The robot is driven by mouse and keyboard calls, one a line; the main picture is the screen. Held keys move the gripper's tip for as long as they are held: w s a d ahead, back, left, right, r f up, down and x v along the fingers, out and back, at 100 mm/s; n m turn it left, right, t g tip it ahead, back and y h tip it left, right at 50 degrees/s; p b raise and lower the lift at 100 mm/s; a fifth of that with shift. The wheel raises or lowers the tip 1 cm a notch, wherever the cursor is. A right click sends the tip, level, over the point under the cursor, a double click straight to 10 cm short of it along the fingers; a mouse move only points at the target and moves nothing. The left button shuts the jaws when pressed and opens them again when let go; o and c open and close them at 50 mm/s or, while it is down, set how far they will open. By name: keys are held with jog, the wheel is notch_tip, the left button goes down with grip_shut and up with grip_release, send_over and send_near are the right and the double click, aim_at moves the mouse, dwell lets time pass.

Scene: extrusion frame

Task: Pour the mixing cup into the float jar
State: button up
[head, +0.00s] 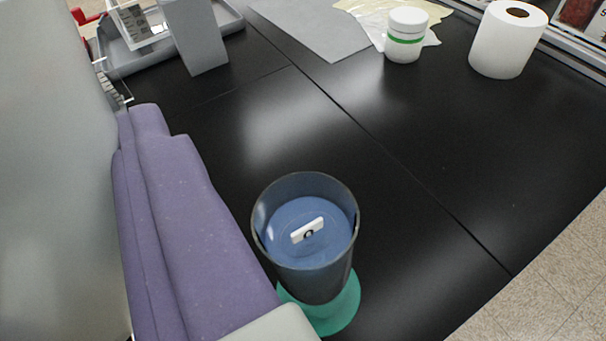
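A clear, dark-tinted jar (303,283) stands upright at the lower middle on the black table. It holds blue liquid, and a small white block with a dark ring mark (307,230) lies at the liquid's surface; this looks like the float jar. A green disc (345,312) shows under and around its foot. I cannot make out a mixing cup in this view. My gripper's fingertips are not seen.
A white tub with a green band (405,40) and a white paper roll (508,40) stand at the back right. A grey tray (120,65) and a grey block (196,40) are at the back left. The black tabletop (400,210) right of the jar is clear.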

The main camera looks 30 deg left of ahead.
jog(key=p, duration=0.1)
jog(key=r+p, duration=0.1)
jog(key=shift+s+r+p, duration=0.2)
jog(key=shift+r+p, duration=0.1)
jog(key=shift+p, duration=0.05)
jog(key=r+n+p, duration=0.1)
jog(key=p, duration=0.1)
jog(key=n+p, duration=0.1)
jog(key=p, duration=0.1)
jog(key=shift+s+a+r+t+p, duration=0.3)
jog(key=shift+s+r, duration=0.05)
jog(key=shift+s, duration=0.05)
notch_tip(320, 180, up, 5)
jog(key=p, duration=0.5)
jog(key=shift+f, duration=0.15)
